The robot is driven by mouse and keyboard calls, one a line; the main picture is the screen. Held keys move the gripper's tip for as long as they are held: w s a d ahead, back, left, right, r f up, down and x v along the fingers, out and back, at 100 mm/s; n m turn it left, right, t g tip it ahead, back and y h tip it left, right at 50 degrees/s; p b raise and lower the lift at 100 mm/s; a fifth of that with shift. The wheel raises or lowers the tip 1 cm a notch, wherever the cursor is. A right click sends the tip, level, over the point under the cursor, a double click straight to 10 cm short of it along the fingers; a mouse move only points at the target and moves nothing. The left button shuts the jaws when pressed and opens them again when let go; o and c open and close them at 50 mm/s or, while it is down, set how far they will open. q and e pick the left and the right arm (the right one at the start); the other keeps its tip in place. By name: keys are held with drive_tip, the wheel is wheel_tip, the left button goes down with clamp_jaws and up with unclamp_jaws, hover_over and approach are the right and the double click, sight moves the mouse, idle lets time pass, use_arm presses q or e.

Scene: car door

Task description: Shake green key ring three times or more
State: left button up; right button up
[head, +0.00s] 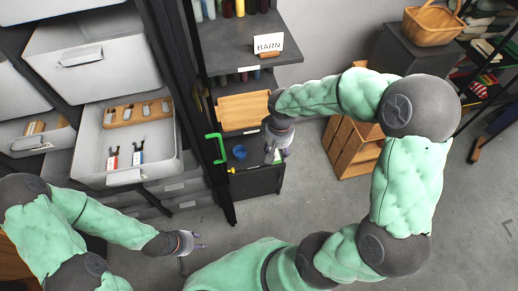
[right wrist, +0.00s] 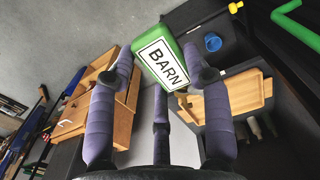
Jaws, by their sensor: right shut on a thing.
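The green key ring tag (right wrist: 163,56) with a white BARN label is in the right wrist view, between the fingertips of my right gripper (right wrist: 158,70). The gripper is shut on it and holds it in the air. Any ring or key on the tag is hidden. My left gripper (head: 192,250) is empty with its fingers apart, low and left of centre.
A white BARN sign (head: 268,43) stands on the upper dark shelf. A wooden tray (head: 245,112), a blue cup (head: 240,153) and a green handle (head: 217,148) are near my right gripper. An open white drawer (head: 90,140) is at left. A wooden crate (head: 352,150) stands behind my right arm.

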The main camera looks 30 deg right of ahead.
drive_tip(key=shift+s+d, duration=0.3)
drive_tip(key=shift+d, duration=0.3)
drive_tip(key=shift+a, duration=0.1)
drive_tip(key=w+a+b, duration=0.1)
drive_tip(key=w+a, duration=0.4)
drive_tip(key=a, duration=0.3)
drive_tip(key=shift+a, duration=0.25)
